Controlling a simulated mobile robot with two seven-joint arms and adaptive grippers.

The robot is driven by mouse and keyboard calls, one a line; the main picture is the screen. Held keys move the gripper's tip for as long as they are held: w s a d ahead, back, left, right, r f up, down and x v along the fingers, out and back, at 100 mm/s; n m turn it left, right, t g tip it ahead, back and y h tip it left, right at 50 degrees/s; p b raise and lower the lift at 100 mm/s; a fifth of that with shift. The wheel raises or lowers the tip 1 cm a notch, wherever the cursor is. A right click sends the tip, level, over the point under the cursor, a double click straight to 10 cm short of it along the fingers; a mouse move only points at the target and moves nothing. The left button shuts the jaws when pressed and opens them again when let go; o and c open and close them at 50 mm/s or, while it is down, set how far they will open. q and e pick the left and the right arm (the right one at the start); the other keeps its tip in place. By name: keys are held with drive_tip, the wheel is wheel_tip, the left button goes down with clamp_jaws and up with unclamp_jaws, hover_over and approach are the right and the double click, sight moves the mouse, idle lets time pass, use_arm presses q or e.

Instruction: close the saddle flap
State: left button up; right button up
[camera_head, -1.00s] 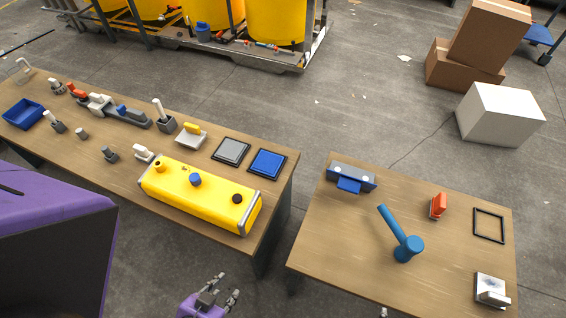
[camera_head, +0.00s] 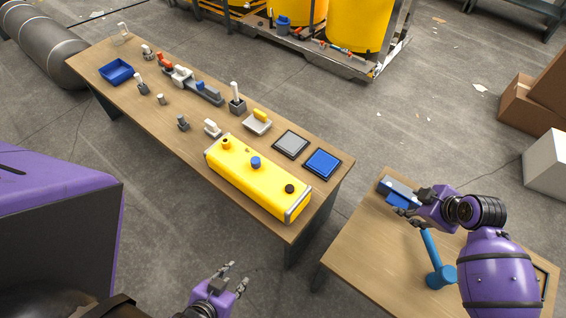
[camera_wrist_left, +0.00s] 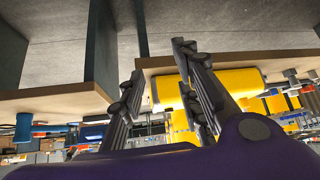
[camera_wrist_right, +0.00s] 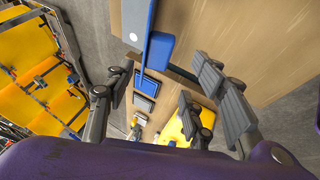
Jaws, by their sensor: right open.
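A grey fixture (camera_head: 397,187) with a blue flap (camera_head: 400,200) stands at the far left corner of the right table; I take this for the saddle flap. The flap juts out from the fixture's front. In the right wrist view the blue flap (camera_wrist_right: 160,50) lies beyond the fingers, beside the long blue-grey body. My right gripper (camera_head: 407,209) is open and empty at the flap's near side; contact cannot be told. My left gripper (camera_head: 237,276) is open and empty, low in front of the left table. It also shows in the left wrist view (camera_wrist_left: 160,75).
The left table (camera_head: 150,122) carries a yellow tank (camera_head: 262,185), blue and grey pads, a blue bin (camera_head: 116,72) and several small fixtures. A gap separates the tables.

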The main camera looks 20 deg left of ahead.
sight(399, 203)
drive_tip(key=x, duration=0.7)
drive_tip(key=shift+w+a+f+b, duration=0.1)
drive_tip(key=shift+w+f+b, duration=0.2)
drive_tip(key=shift+b, duration=0.1)
drive_tip(key=shift+c, duration=0.4)
drive_tip(key=shift+s, duration=0.1)
clamp_jaws()
